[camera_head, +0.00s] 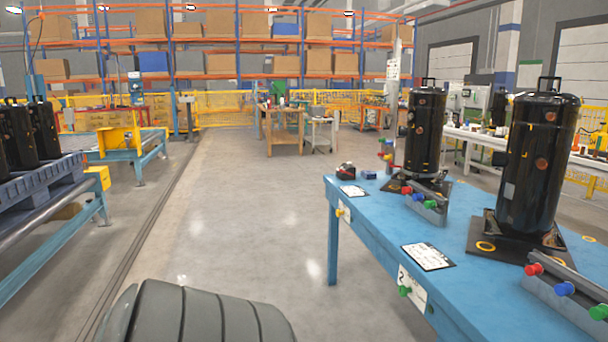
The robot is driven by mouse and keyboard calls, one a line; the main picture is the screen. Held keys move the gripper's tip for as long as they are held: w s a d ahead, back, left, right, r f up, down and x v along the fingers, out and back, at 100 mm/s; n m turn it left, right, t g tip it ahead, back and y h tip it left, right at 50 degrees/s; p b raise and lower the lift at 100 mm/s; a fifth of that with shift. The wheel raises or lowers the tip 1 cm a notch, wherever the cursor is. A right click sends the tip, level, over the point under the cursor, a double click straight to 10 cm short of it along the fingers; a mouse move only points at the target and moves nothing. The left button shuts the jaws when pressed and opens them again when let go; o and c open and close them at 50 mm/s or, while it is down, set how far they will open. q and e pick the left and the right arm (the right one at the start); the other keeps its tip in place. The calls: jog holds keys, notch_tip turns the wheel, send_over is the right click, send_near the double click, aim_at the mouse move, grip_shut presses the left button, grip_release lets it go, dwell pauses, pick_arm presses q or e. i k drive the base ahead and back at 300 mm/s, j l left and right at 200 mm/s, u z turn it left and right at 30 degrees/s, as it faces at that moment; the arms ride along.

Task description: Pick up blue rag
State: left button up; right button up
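A small, flat dark blue item (369,175) lies near the far left end of the blue table (390,222), beside a dark, red-marked object (345,171). It may be the blue rag, but it is too small to tell for certain. It lies apart from the black compressor (424,135) to its right. Neither of my grippers is in view.
A larger black compressor (538,165) stands on the table's near right. Metal blocks with coloured knobs (429,203) and clipboard sheets (428,257) lie on the table. Open floor (230,215) lies left of it, with a pallet conveyor (50,215) beyond.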

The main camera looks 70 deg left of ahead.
aim_at(367, 174)
jog(key=u, duration=1.9)
jog(key=i+j, duration=0.5)
jog(key=i+j+z, duration=0.1)
jog(key=i+j, duration=0.4)
jog(key=j, duration=0.2)
jog(key=i+j, duration=0.45)
jog(key=j, duration=0.15)
jog(key=i+j, duration=0.2)
jog(key=j, duration=0.15)
jog(key=i+j+z, duration=0.1)
jog(key=j, duration=0.25)
jog(key=i+j, duration=0.45)
jog(key=j, duration=0.25)
jog(key=i+j+z, duration=0.1)
jog(key=j, duration=0.25)
jog(key=i+j, duration=0.3)
